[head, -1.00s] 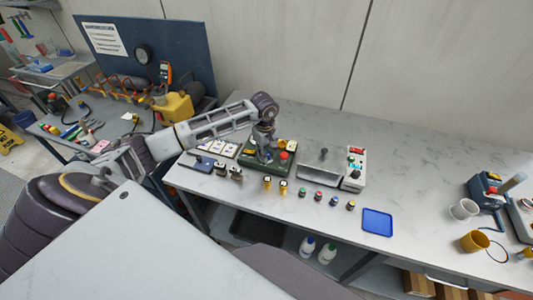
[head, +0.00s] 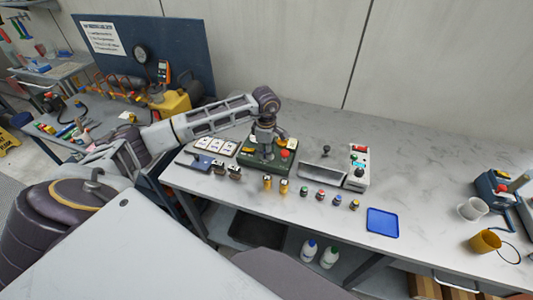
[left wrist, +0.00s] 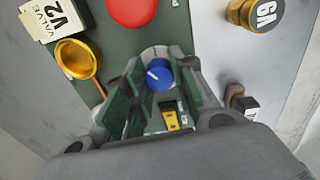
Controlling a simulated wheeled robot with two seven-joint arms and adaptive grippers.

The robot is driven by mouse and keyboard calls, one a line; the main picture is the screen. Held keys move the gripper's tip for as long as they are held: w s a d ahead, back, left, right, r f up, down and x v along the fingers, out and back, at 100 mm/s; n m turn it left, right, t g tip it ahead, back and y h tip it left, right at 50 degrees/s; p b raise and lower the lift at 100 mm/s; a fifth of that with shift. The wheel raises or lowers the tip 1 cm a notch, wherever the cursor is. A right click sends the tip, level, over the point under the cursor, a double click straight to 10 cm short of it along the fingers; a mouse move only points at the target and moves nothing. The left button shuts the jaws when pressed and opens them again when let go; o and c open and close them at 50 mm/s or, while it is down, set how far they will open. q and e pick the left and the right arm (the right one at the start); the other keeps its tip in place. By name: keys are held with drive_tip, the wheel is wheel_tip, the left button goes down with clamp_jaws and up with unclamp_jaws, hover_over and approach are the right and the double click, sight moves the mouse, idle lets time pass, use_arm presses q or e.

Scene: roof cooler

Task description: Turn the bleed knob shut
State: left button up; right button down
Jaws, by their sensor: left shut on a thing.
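A green panel box (head: 252,163) stands on the bench, with a red button (head: 285,154) at its right. My left gripper (head: 265,155) reaches straight down onto the panel from above. In the left wrist view, a round blue knob (left wrist: 159,74) with a white pointer line sits between the two fingers of my left gripper (left wrist: 160,92). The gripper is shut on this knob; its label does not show. The red button (left wrist: 131,8) and a yellow ring (left wrist: 78,60) by a "VALVE V2" tag lie beyond it. My right gripper is not in view.
White cards (head: 220,146) lie left of the panel. A grey control box (head: 357,168) and a metal tray with a black knob stand right of it. Small coloured pieces line the front. A blue tray (head: 382,222) lies farther right, with clear bench behind it.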

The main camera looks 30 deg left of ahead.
use_arm(q)
drive_tip(key=shift+n+b, duration=0.45)
drive_tip(key=shift+n, duration=0.65)
drive_tip(key=shift+n+b, duration=0.4)
drive_tip(key=shift+n, duration=0.7)
drive_tip(key=n+b, duration=0.1)
drive_tip(key=n, duration=0.4)
drive_tip(key=shift+n+b, duration=0.3)
drive_tip(key=shift+n, duration=0.3)
drive_tip(key=o, duration=0.8)
drive_tip(key=shift+o, duration=1.3)
drive_tip(key=shift+r, duration=0.65)
wheel_tip(320, 180, up, 11)
drive_tip(key=shift+d, duration=0.25)
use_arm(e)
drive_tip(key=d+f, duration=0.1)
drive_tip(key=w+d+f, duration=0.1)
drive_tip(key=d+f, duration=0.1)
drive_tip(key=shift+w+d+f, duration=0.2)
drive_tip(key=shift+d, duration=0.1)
